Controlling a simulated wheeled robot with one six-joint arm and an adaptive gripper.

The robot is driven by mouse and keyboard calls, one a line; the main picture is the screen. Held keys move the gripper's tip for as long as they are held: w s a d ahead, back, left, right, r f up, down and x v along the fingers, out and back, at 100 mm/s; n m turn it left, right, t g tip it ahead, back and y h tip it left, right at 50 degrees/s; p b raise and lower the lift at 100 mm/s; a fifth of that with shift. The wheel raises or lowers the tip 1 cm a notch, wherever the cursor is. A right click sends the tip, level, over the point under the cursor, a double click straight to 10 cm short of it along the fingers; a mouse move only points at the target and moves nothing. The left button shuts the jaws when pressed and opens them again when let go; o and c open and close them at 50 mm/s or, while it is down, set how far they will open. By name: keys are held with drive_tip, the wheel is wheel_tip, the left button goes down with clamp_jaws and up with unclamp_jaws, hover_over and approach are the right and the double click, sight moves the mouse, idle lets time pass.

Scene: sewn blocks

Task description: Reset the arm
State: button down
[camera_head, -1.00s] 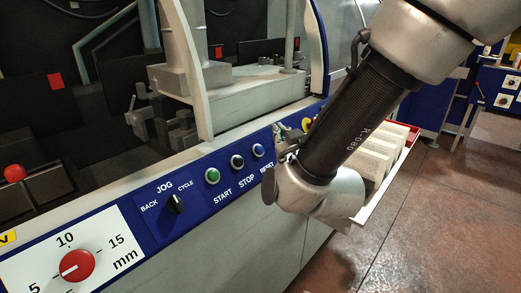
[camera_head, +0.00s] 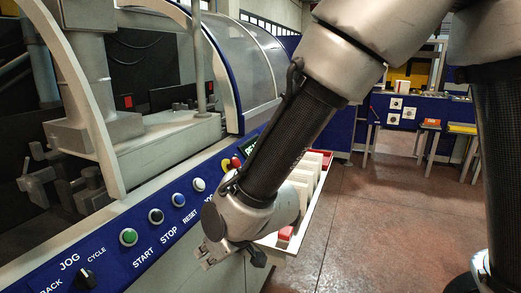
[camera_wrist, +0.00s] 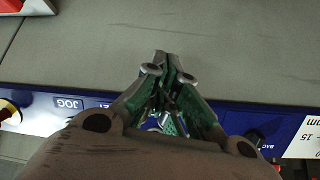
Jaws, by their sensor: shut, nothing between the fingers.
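My gripper (camera_wrist: 167,62) shows in the wrist view with its fingertips together and nothing between them. It points over a plain grey surface, with the blue control panel (camera_wrist: 95,103) just under it in the picture. In the head view my arm hangs down in front of the machine. My gripper (camera_head: 207,259) is partly seen at the lower end of the arm, below the panel's buttons and left of the tray.
The machine's panel carries a green button (camera_head: 128,237), a black knob (camera_head: 86,279) and a red button (camera_head: 236,161). A tray (camera_head: 316,215) with pale blocks (camera_head: 305,177) juts out behind my arm. Open floor (camera_head: 385,215) lies to the right. A blue workbench (camera_head: 400,115) stands behind.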

drive_tip(key=s+d+r+m+h, duration=0.1)
drive_tip(key=d+r, duration=0.4)
drive_tip(key=d, duration=1.1)
drive_tip(key=s+d+r+m+h, duration=0.2)
drive_tip(key=d+r+m, duration=0.4)
drive_tip(key=d, duration=1)
drive_tip(key=s+d+r+m+h, duration=0.1)
drive_tip(key=d+r+m+h, duration=0.2)
drive_tip(key=d, duration=1.4)
wheel_tip(320, 180, up, 3)
drive_tip(key=shift+s+r+m+t+h, duration=0.2)
drive_tip(key=shift+s+m+t+h, duration=0.1)
drive_tip(key=shift+s+t+h, duration=0.1)
drive_tip(key=shift+w+a, duration=0.1)
drive_tip(key=shift+a, duration=0.05)
